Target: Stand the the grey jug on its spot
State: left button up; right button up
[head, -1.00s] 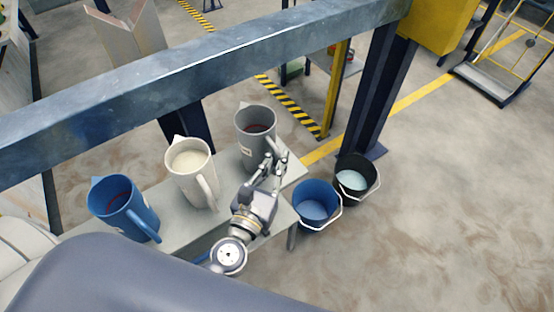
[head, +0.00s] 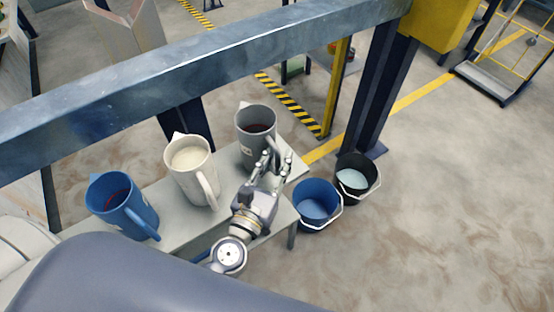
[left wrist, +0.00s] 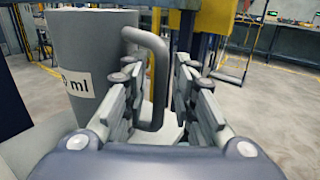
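The grey jug (head: 243,133) stands upright on the far right end of the grey bench (head: 180,228), with dark red liquid inside. My left gripper (head: 277,163) is at its handle side. In the left wrist view, the grey jug (left wrist: 95,50) is at the left, with part of a label reading "0 ml". Its handle (left wrist: 159,75) lies between the spread fingers of my left gripper (left wrist: 158,88), with a gap to the right finger. Any contact with the left finger is unclear. Any marked spot under the jug is hidden. My right gripper is out of view.
A white jug (head: 188,183) and a blue jug (head: 112,212) stand left of the grey one. A blue bucket (head: 318,204) and a black bucket (head: 356,180) are on the floor right of the bench. A steel beam (head: 200,67) crosses above.

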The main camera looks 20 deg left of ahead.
pick_arm(q)
jog(key=shift+f, duration=0.1)
jog(key=s, duration=0.8)
jog(key=shift+a, duration=0.4)
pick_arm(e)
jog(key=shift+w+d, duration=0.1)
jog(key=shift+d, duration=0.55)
